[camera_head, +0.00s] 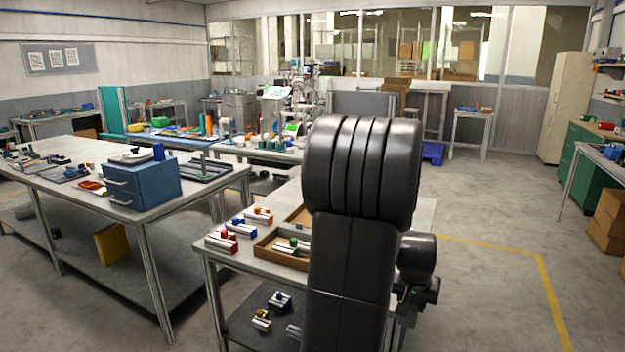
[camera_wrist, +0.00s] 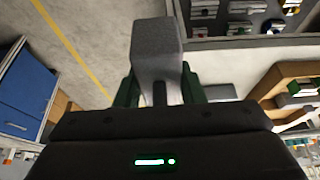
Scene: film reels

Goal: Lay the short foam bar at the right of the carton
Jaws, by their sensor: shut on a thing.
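A grey foam bar (camera_wrist: 157,48) stands out from between the green fingers of my gripper (camera_wrist: 158,88) in the wrist view. My gripper is shut on it and holds it over the grey floor, beside the table edge. A shallow brown carton (camera_head: 262,254) lies on the near table in the head view, with small parts in it. My black arm hides its right side. What looks like the same carton (camera_wrist: 262,88) shows at the right of the wrist view, apart from the bar. The foam bar cannot be made out in the head view.
The near table (camera_head: 230,256) bears several small metal parts with coloured knobs (camera_head: 238,228) left of the carton, and more lie on its lower shelf. A blue drawer box (camera_head: 145,182) stands on the table to the left.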

